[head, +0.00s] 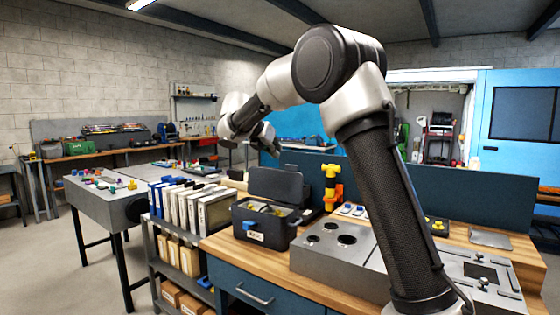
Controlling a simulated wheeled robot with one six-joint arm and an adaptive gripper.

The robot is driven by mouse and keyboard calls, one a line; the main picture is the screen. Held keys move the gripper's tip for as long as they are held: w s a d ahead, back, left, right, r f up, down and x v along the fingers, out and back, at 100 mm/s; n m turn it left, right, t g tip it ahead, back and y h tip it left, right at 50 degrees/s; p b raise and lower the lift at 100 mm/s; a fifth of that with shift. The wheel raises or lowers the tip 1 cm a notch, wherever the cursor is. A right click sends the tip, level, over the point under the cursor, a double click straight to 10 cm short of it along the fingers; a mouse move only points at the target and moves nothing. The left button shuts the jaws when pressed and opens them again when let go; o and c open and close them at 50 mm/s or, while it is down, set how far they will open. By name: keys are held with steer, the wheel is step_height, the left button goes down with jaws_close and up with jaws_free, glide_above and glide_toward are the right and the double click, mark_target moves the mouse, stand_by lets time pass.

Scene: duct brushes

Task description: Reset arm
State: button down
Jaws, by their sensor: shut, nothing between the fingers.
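My arm rises from the lower right, bends at a high elbow and reaches left. My gripper (267,138) is at its far end, small and partly merged with the dark wrist parts. It is shut and empty. It hangs in the air, above and beyond the open dark toolbox in the picture, and touches nothing that I can see.
An open toolbox (264,226), an orange and yellow tool (332,187) and a grey panel with round holes (325,247) stand on the wooden bench. Several binders (189,207) fill a shelf to the left. A grey table (110,195) holds small coloured parts.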

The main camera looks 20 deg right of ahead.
steer(key=s+f+m+g+y, duration=0.3)
steer(key=s+f+m+g, duration=0.1)
steer(key=s+f+m, duration=0.75)
steer(key=s+d+m+y, duration=0.2)
steer(key=s+m, duration=0.5)
steer(key=s, duration=1.1)
steer(key=s+d+m+t+y, duration=0.1)
steer(key=s+d+m+y, duration=0.2)
steer(key=s, duration=1.6)
steer(key=m, duration=0.4)
steer(key=shift+f+y, duration=0.15)
steer(key=shift+y, duration=0.15)
steer(key=shift+d+m, duration=0.1)
steer(key=shift+m, duration=0.15)
